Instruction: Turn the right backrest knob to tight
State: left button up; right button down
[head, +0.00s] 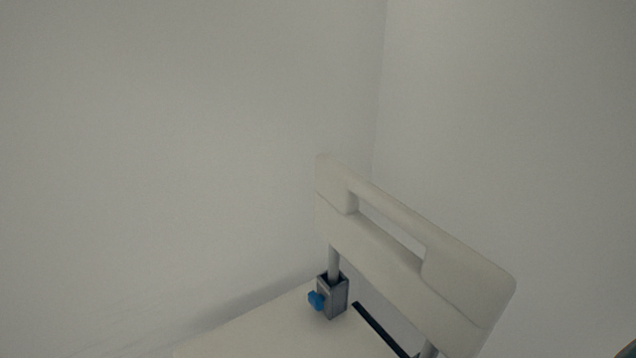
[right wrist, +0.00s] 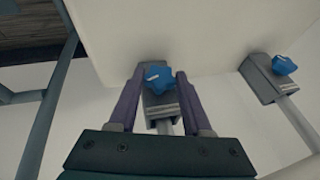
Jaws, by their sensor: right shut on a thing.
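In the right wrist view my right gripper (right wrist: 161,72) is shut on a blue star-shaped backrest knob (right wrist: 160,79), one finger on each side of it. The knob has a pale mark on its face and sits on a grey clamp block (right wrist: 160,105) around a post. A second blue knob (right wrist: 284,65) on its own grey block is to the right, apart from the gripper. In the head view one ungripped blue knob (head: 316,300) shows on the near-left clamp. The gripped knob and both my grippers are outside the head view.
The white backrest (head: 385,255) with a slot handle stands on metal posts (head: 333,263) above the pale seat (head: 270,335). Plain walls meet in a corner close behind. A dark bar (right wrist: 58,85) is left in the wrist view.

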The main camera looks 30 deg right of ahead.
dwell(0.4)
jog(key=shift+c, duration=1.7)
grip_release()
jog(key=shift+r, duration=0.1)
jog(key=shift+r+p, duration=0.35)
jog(key=shift+p, duration=0.05)
jog(key=p+v, duration=0.8)
jog(key=v, duration=0.1)
jog(key=shift+s, duration=0.2)
jog(key=shift+a, duration=0.1)
